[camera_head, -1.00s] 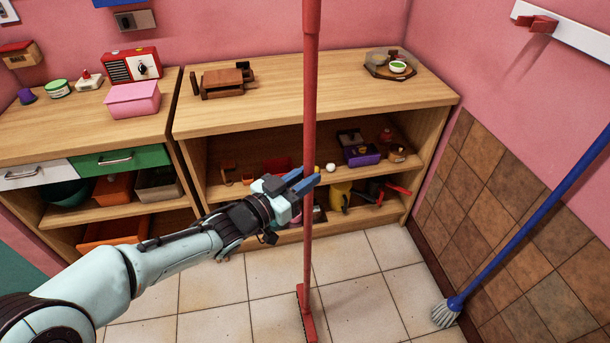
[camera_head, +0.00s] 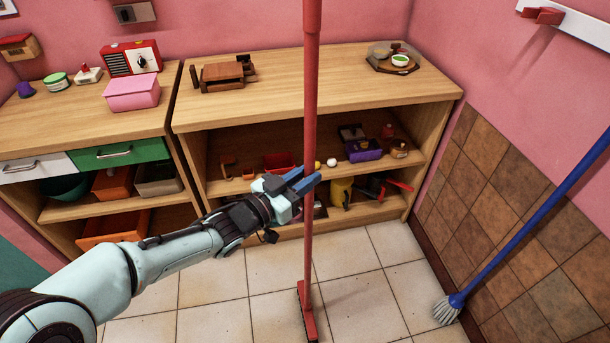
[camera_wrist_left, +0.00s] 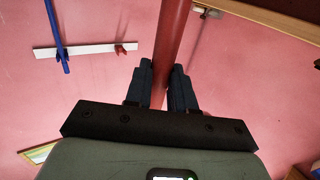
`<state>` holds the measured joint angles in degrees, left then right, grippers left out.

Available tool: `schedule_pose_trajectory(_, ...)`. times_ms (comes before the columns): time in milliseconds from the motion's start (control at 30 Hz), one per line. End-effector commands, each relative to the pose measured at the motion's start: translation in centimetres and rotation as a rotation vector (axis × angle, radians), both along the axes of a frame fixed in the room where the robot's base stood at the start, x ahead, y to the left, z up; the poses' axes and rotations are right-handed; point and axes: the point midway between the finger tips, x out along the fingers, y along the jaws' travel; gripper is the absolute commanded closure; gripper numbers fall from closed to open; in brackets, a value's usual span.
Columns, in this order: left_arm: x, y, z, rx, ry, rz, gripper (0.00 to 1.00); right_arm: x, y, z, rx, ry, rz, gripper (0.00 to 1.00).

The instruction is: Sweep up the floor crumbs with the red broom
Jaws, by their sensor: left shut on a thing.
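The red broom (camera_head: 309,110) stands nearly upright in the middle of the head view, its dark-bristled head (camera_head: 308,318) low over the tiled floor. I cannot tell whether the bristles touch the tiles. My left gripper (camera_head: 304,184) is shut on the broom's handle, about midway along its visible length. In the left wrist view the red handle (camera_wrist_left: 170,45) runs between the two dark fingers (camera_wrist_left: 163,82). No crumbs can be clearly made out on the visible floor (camera_head: 250,285). My right gripper is not in view.
A wooden shelf unit (camera_head: 270,115) with several items stands behind the broom, with another cabinet (camera_head: 90,130) at left. A blue-handled mop (camera_head: 530,225) leans along the tiled wall at right, under a white rail (camera_head: 575,30). The floor around the broom head is mostly clear.

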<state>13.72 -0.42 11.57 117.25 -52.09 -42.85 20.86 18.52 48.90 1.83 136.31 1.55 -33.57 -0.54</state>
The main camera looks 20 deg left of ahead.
Motion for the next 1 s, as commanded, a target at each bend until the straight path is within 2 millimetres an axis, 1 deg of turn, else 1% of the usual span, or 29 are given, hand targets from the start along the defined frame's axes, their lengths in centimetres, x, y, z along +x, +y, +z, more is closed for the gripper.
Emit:
schedule_pose_trajectory(100,0.0,0.0,-0.3,-0.001,-0.004,-0.001,1.0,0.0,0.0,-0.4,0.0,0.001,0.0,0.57)
schedule_pose_trajectory(233,-0.2,0.3,-0.1,-0.001,-0.004,0.001,1.0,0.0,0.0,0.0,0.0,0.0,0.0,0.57)
schedule_pose_trajectory(500,-1.7,2.6,0.3,0.001,-0.003,0.002,1.0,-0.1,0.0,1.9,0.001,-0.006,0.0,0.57)
schedule_pose_trajectory(700,-2.7,4.3,0.4,0.0,-0.004,0.002,1.0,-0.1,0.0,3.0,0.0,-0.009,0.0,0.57)
schedule_pose_trajectory(933,-3.2,5.1,0.3,0.0,-0.004,0.001,1.0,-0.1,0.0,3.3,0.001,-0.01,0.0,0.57)
schedule_pose_trajectory(1000,-3.5,5.6,0.2,0.002,-0.003,0.002,1.0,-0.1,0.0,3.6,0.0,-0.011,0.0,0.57)
